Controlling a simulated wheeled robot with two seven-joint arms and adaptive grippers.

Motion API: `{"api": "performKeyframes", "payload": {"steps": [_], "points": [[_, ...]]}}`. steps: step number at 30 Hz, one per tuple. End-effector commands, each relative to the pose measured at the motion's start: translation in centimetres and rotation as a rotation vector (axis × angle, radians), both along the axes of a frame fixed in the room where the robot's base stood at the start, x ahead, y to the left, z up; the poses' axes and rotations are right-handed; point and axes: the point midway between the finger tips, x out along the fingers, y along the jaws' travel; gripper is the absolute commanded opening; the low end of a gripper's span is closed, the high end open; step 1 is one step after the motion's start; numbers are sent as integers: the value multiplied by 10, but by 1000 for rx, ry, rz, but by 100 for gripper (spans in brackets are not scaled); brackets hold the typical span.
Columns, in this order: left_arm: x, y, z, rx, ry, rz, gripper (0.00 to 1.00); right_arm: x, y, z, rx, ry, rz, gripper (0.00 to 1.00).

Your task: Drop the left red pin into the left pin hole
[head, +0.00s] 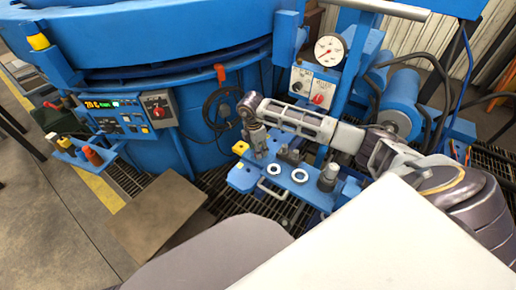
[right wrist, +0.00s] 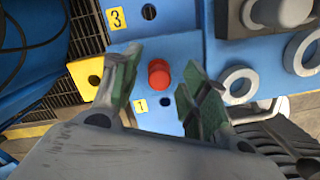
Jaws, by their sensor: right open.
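A red pin (right wrist: 159,74) stands on a light-blue plate (right wrist: 185,47) in the right wrist view, seen nearly from above. My right gripper (right wrist: 151,84) is open, with one green-padded finger on each side of the pin and visible gaps between. A dark round hole (right wrist: 164,102) lies just below the pin, next to a small yellow label (right wrist: 139,105). In the head view my right gripper (head: 257,152) points down over the blue bench and hides the pin. My left gripper is in neither view.
A yellow block (right wrist: 94,79) and a yellow "3" label (right wrist: 116,18) are left of the pin. Pale rings (right wrist: 238,86) lie to the right. The furnace (head: 150,45) and a pressure gauge (head: 330,50) stand behind the bench.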

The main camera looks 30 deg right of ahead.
Motion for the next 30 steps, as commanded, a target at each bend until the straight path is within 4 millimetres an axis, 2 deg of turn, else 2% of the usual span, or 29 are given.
{"api": "performKeyframes", "payload": {"steps": [2, 11, 30], "points": [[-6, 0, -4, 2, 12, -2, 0, 0, 0, 0, 0, 1, 0, 44], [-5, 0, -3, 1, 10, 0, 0, 1, 1, 15, 0, -2, -1, 44], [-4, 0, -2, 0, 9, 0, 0, 2, 12, 102, 1, -1, -1, 44]]}}
